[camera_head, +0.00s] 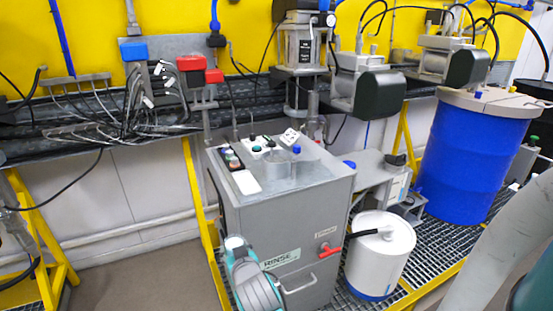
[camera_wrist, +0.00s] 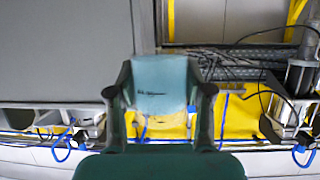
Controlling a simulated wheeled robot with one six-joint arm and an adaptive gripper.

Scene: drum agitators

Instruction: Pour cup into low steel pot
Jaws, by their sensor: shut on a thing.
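In the wrist view my gripper (camera_wrist: 160,95) is shut on a pale blue cup (camera_wrist: 158,72), with one dark green finger on each side. The cup has a small dark mark on it, and a yellowish band shows at its lower part; I cannot tell whether that is contents or the yellow behind. In the head view neither the gripper nor the cup can be made out.
The cabinet is marked RINSE and has a red valve handle (camera_head: 327,250). A white drum (camera_head: 379,258) and a blue drum (camera_head: 465,155) stand to the right. Cables (camera_head: 150,100) hang along the rear rail.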

